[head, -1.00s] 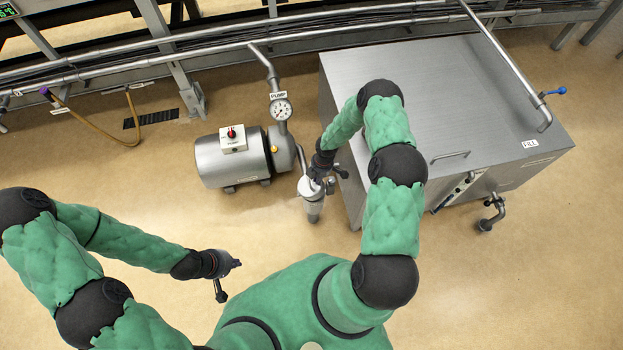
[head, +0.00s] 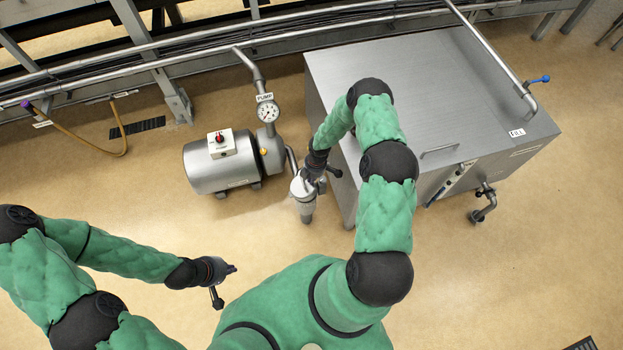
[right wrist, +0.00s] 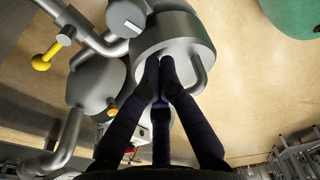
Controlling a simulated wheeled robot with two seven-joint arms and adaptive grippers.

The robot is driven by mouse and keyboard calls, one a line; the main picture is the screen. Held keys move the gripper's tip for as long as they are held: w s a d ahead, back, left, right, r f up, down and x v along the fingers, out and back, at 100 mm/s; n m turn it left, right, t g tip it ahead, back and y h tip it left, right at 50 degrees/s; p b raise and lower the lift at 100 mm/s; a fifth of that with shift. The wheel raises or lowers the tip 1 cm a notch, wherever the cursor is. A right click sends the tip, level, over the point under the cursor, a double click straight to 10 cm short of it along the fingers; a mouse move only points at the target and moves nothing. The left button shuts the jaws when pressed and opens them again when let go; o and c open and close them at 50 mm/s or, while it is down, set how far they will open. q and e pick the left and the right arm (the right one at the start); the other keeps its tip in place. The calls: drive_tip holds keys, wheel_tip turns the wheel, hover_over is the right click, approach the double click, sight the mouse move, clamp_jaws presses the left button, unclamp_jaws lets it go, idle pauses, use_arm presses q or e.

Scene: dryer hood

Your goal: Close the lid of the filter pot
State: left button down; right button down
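The filter pot (head: 307,207) is a small steel cylinder standing between the pump and the big steel tank. My right gripper (head: 306,182) is at its top and hides part of it. In the right wrist view the round grey lid (right wrist: 190,32) shows with a curved handle (right wrist: 203,78) at its edge. The fingertips of my right gripper (right wrist: 160,72) are close together in front of the lid's face, with nothing visible between them. I cannot tell whether the lid sits fully flat. My left gripper (head: 226,268) hangs over bare floor at lower left, its fingers too small to read.
The pump (head: 222,165) with its gauge (head: 268,111) stands left of the pot. The steel tank (head: 420,90) is close on the right. Pipes (right wrist: 70,130) and a yellow-handled valve (right wrist: 45,60) lie near the lid. The floor (head: 480,280) at right front is clear.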

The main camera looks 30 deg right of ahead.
wheel_tip(320, 180, up, 9)
drive_tip(key=r+g+h+p, duration=0.2)
drive_tip(key=p, duration=0.2)
hover_over(296, 189)
drive_tip(key=w+a+r+h+p, duration=0.2)
drive_tip(key=a+h+p, duration=0.15)
drive_tip(key=a, duration=0.45)
drive_tip(key=shift+h, duration=0.25)
drive_tip(key=b+x, duration=0.1)
drive_tip(key=x, duration=0.3)
drive_tip(key=d+b+x, duration=0.1)
drive_tip(key=x, duration=0.3)
drive_tip(key=b+x, duration=0.2)
drive_tip(key=x, duration=0.2)
drive_tip(key=shift+d+r, duration=0.2)
drive_tip(key=shift+d, duration=0.05)
drive_tip(key=shift+s+d+f, duration=0.1)
drive_tip(key=shift+d, duration=0.3)
drive_tip(key=shift+s+d+f, duration=0.15)
drive_tip(key=shift+d, duration=0.25)
